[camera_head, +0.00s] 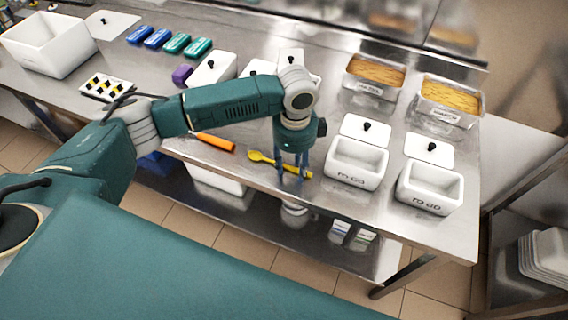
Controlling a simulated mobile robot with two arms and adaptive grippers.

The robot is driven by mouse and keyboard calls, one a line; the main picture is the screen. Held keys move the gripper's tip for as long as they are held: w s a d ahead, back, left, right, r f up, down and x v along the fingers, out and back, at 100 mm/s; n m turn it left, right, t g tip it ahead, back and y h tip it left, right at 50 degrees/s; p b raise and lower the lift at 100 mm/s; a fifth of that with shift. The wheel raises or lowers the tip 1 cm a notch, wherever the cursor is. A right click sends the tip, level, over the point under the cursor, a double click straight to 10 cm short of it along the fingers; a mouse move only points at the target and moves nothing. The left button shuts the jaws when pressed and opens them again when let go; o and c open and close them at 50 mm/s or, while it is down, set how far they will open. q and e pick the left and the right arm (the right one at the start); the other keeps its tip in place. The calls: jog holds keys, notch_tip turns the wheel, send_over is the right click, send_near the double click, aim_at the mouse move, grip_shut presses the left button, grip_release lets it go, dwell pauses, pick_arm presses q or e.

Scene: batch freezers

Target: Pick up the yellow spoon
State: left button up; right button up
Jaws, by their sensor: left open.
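The yellow spoon (262,158) lies flat on the steel table near its front edge. Its bowl end is to the left and its handle runs right. My left gripper (291,179) points straight down over the handle part of the spoon. Its fingers are open and appear to stand on either side of the handle. The fingers hide part of the handle. I cannot tell whether they touch it. My right gripper is not in view.
An orange-handled tool (214,142) lies left of the spoon. White lidded containers (357,163) (430,188) stand to the right. Two metal pans of yellow food (446,103) (373,80) are behind. The steel table's (300,205) front edge is close to the gripper.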

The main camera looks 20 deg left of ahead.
pick_arm(q)
jog(key=c, duration=1.1)
grip_shut()
